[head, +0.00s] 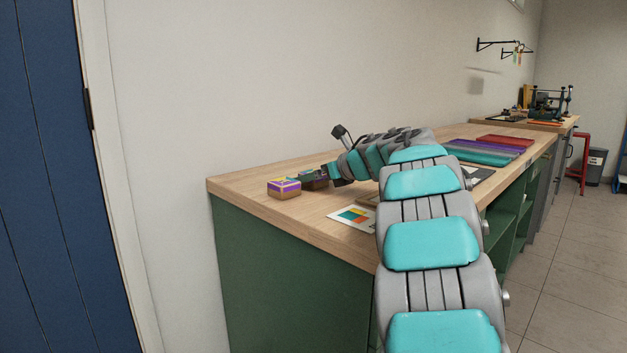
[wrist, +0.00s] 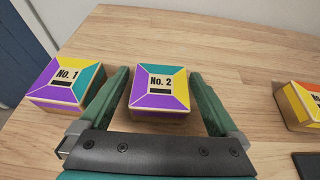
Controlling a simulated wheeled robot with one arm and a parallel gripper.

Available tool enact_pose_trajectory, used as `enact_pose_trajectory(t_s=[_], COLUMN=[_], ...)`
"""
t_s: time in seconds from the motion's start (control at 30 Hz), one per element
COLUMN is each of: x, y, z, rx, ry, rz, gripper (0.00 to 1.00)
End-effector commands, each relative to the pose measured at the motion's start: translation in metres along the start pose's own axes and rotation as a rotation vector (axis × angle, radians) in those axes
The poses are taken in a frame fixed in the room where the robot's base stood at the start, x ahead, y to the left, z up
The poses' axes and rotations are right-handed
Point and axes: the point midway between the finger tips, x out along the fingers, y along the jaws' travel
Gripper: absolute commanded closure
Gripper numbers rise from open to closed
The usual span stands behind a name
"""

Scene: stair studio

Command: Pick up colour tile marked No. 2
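The colour tile marked No. 2 (wrist: 159,88) is a small box-like block with purple, yellow, white and teal areas on its top. It sits on the wooden worktop in the wrist view, between the two green fingers of my gripper (wrist: 158,78). The fingers are open on either side of it, with a narrow gap showing at its left; contact at the right is hard to tell. In the head view my gripper (head: 318,176) is low over the worktop's far left end, and tile No. 2 is mostly hidden there.
Tile No. 1 (wrist: 66,84) stands close outside the left finger; a similar tile (wrist: 300,105) stands further right. In the head view, a colour card (head: 352,216) lies near the worktop's (head: 235,184) front edge, and purple and teal slabs (head: 485,149) lie farther along.

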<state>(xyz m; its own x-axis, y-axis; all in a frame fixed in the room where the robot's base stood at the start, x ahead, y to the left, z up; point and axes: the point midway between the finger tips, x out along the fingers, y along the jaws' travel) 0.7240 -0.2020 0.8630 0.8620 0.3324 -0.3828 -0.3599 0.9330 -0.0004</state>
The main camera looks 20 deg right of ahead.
Motion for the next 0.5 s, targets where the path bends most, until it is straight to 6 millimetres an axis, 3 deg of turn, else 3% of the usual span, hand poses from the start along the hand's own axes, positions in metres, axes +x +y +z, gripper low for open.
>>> enact_pose_trajectory(t_s=[0.07,0.5], x=[0.0,-0.0001], y=[-0.0002,-0.0004], z=[-0.0002,-0.0003], rx=[0.0,0.001], ry=[0.0,0.0], rz=[0.0,0.0], gripper=[0.14,0.63])
